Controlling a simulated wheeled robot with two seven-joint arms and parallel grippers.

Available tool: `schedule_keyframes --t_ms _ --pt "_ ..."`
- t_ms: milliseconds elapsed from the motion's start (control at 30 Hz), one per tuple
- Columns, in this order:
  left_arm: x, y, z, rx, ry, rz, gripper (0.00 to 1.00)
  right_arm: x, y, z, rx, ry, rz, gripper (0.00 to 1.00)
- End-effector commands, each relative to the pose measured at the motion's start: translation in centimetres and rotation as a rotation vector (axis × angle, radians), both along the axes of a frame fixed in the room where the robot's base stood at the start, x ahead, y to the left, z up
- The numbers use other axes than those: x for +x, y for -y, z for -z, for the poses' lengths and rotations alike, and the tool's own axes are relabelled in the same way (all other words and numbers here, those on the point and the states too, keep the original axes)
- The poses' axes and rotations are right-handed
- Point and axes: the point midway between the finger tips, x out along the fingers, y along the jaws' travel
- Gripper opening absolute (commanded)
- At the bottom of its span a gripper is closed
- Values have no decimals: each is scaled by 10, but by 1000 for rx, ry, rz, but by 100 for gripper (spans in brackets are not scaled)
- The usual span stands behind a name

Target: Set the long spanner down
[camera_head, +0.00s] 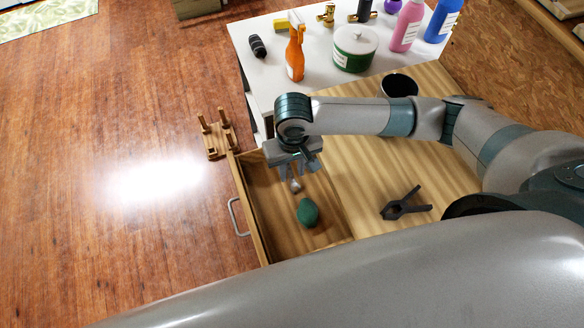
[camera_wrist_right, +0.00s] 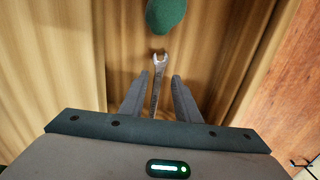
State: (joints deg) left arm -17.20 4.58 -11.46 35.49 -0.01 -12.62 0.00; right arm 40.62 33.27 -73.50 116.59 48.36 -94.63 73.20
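The long spanner (camera_wrist_right: 160,62) shows in the right wrist view, its open-jawed head beyond the fingertips and its shaft running back between them. In the head view only its light metal end (camera_head: 295,187) shows, just under the gripper. My right gripper (camera_head: 288,181) is over the open wooden drawer (camera_head: 264,215), pointing down. Its fingers (camera_wrist_right: 159,77) are apart, with a gap on each side of the spanner shaft. I cannot tell how high the spanner is above the drawer floor. My left gripper is out of view.
A green egg-shaped object (camera_head: 308,212) lies in the drawer near the spanner. A dark clamp (camera_head: 405,204) and a black cup (camera_head: 399,86) are on the wooden top (camera_head: 350,180). Bottles crowd the white surface (camera_head: 270,75) behind. A small wooden rack (camera_head: 214,140) stands left of the drawer.

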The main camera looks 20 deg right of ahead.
Motion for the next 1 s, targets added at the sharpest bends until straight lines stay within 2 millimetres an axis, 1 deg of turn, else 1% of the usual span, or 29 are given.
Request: schedule_keyframes --t_ms 267,367,467,567,900,1000 --pt "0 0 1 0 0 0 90 0 0 -1 0 1 0 29" --pt "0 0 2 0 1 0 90 1 0 -6 0 1 1 29" --pt "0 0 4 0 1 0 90 1 0 -15 2 2 1 29" --pt "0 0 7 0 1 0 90 1 0 -28 2 3 -1 29" --pt "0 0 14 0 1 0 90 1 0 -88 1 4 0 29" --pt "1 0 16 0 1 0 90 1 1 -103 1 3 0 29"
